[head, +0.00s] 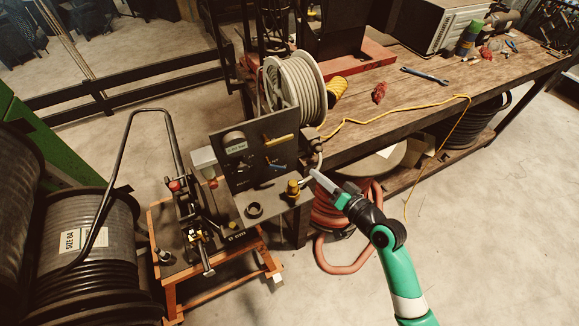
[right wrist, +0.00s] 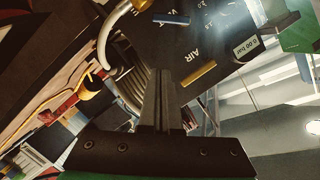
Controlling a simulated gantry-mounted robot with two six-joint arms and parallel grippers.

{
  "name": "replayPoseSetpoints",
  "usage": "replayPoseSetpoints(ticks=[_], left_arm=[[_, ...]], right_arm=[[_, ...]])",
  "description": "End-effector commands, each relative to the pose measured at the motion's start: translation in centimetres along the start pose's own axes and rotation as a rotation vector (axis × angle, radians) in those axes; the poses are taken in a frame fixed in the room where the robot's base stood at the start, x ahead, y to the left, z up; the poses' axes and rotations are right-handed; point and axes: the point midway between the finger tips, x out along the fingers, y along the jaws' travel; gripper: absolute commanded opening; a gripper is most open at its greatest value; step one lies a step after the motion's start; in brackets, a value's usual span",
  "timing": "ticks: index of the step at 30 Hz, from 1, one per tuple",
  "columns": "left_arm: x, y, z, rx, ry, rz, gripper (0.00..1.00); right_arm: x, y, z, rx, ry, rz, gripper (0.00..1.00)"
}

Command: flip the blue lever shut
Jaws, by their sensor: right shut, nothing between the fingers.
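The blue lever (head: 277,166) is on the dark upright control panel (head: 222,172), below a yellow lever (head: 279,140). In the right wrist view the blue lever (right wrist: 171,19) lies near the top of the picture, across the panel face, beyond my fingertips. The yellow lever (right wrist: 198,74) shows nearer the fingers. My right gripper (head: 316,175) is shut and empty, to the right of the panel and apart from the blue lever. Its fingers (right wrist: 161,75) also show shut in the right wrist view. My left gripper is not in view.
A brass-coloured fitting (head: 293,187) stands on the panel's base shelf, left of my right gripper. A hose reel (head: 296,88) and workbench (head: 385,115) stand behind. A reddish hose (head: 330,250) hangs below. Open floor (head: 480,250) lies at the right.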

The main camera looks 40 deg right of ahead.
Motion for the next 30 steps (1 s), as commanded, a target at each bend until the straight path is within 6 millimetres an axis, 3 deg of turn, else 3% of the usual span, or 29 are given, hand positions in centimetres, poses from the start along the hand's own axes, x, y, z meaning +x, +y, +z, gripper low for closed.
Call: replayPoseSetpoints(ticks=[5, 16, 21, 30], left_arm=[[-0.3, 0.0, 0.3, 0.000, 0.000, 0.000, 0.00], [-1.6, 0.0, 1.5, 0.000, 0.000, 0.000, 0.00], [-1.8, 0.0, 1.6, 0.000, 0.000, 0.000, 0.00], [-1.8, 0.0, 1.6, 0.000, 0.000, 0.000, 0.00]], right_arm=[[2.3, 0.0, 0.1, -0.003, -0.001, -0.002, 0.00], [10.2, 0.0, 0.3, -0.003, -0.002, -0.002, 0.00], [10.5, 0.0, 3.0, -0.003, -0.003, 0.000, 0.00], [10.7, 0.0, 3.9, -0.002, 0.000, 0.001, 0.00]])
